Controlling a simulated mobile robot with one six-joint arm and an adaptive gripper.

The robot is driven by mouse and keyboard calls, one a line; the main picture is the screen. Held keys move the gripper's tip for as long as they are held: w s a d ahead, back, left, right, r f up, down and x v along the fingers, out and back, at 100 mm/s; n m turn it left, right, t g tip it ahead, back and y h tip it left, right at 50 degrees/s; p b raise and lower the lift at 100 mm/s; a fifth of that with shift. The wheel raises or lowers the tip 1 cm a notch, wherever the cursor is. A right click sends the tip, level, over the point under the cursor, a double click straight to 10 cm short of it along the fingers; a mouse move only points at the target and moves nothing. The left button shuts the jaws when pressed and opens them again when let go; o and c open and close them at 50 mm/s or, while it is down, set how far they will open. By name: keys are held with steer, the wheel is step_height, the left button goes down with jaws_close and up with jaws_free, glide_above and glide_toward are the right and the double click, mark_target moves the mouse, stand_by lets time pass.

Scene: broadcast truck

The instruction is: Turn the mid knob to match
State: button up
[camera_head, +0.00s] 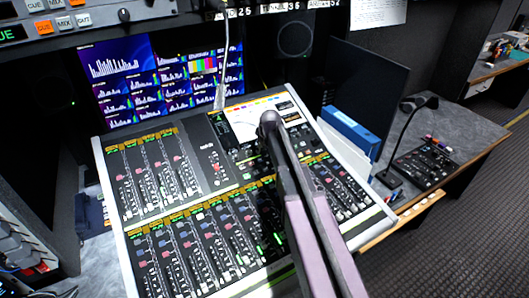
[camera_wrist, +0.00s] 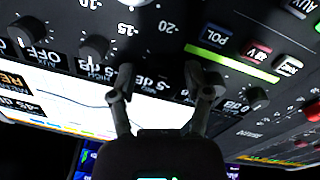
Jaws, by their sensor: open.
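The mixing console (camera_head: 135,210) fills the middle of the head view, with rows of faders, buttons and a lit screen in its upper part. My arm reaches over that upper part and hides my fingers there. In the wrist view my gripper (camera_wrist: 160,75) is open, its two dark fingers apart over the panel, holding nothing I can see. Small dark knobs show beside it: a left knob (camera_wrist: 25,32), another knob (camera_wrist: 95,48) just left of the left finger, and a right knob (camera_wrist: 257,97) beyond the right finger.
A monitor wall (camera_head: 165,75) with bar graphs stands behind the console. A blue binder (camera_head: 350,130), a dark screen (camera_head: 365,85) and a gooseneck microphone (camera_head: 410,130) are to the right. In the wrist view, lit buttons (camera_wrist: 257,50) lie right of my fingers.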

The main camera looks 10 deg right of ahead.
steer(key=shift+m, duration=0.5)
steer(key=m, duration=0.5)
steer(key=a+p+v, duration=0.1)
steer(key=p+v, duration=1.3)
steer(key=s+f+g+b, duration=0.1)
steer(key=s+f+b, duration=0.3)
steer(key=s, duration=0.3)
steer(key=s+f+m+g+b, duration=0.1)
steer(key=s+f+b, duration=0.3)
steer(key=s, duration=0.2)
steer(key=s+f+g+b, duration=0.2)
steer(key=s+f+b, duration=0.2)
steer(key=s, duration=0.3)
steer(key=shift+s+d+f+h, duration=0.15)
steer(key=shift+s+f+h, duration=0.15)
steer(key=shift+f+h, duration=0.1)
steer(key=shift+s+f+m+g+b, duration=0.15)
steer(key=shift+s+f+g+b, duration=0.15)
steer(key=shift+s, duration=0.35)
steer(key=shift+s+f+m+g+b, duration=0.15)
steer(key=shift+s+f+b, duration=0.1)
steer(key=shift+s+b, duration=0.25)
steer(key=shift+s, duration=1)
stand_by(1.0)
